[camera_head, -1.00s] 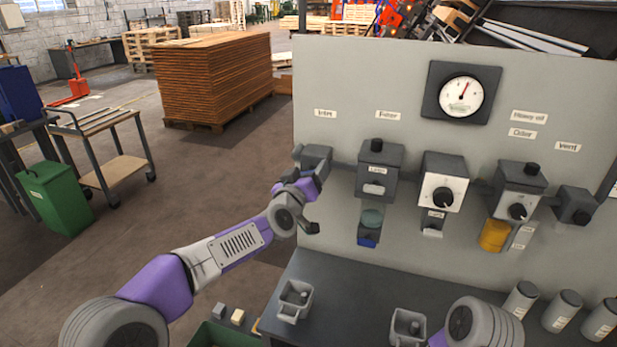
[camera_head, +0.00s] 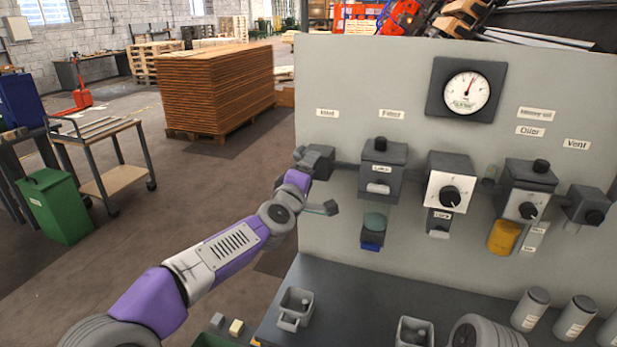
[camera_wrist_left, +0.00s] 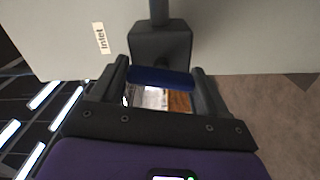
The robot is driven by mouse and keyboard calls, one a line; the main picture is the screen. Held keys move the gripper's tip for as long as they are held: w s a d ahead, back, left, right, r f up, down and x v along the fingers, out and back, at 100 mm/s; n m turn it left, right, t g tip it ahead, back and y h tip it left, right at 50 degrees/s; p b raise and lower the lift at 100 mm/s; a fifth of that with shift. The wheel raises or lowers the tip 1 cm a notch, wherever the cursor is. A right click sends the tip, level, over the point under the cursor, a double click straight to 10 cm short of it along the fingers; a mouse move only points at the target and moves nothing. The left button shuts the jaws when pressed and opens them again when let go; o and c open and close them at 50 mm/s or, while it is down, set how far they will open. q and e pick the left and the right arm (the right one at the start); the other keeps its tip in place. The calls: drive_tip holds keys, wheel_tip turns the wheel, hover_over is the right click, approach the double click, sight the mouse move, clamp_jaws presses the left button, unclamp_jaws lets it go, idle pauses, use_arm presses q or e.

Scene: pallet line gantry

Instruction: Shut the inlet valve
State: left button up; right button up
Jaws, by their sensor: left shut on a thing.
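The inlet valve (camera_head: 320,161) is a dark grey block at the left edge of the pale panel, under the "Inlet" label (camera_head: 327,113). In the left wrist view its body (camera_wrist_left: 160,45) is straight ahead, with a blue handle (camera_wrist_left: 160,78) in front of it. My left gripper (camera_wrist_left: 160,85) is shut on this blue handle, one dark finger at each end. In the head view my left gripper (camera_head: 304,164) is at the valve's left side, and the handle cannot be made out there. My right gripper is out of view.
Right of the inlet are the filter unit (camera_head: 383,160), a dial box (camera_head: 450,184), the oiler (camera_head: 527,185) and the vent valve (camera_head: 586,204). A gauge (camera_head: 466,92) is above. A dark bench (camera_head: 375,300) below bears small grey bins and cylinders.

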use_arm(q)
drive_tip(key=shift+n+b, duration=0.35)
drive_tip(key=shift+n, duration=0.85)
drive_tip(key=o, duration=1)
drive_tip(key=shift+c, duration=0.2)
drive_tip(key=b+v, duration=0.1)
drive_tip(key=v, duration=0.6)
drive_tip(key=shift+s+b, duration=0.3)
drive_tip(key=shift+b, duration=0.05)
drive_tip(key=shift+a, duration=0.1)
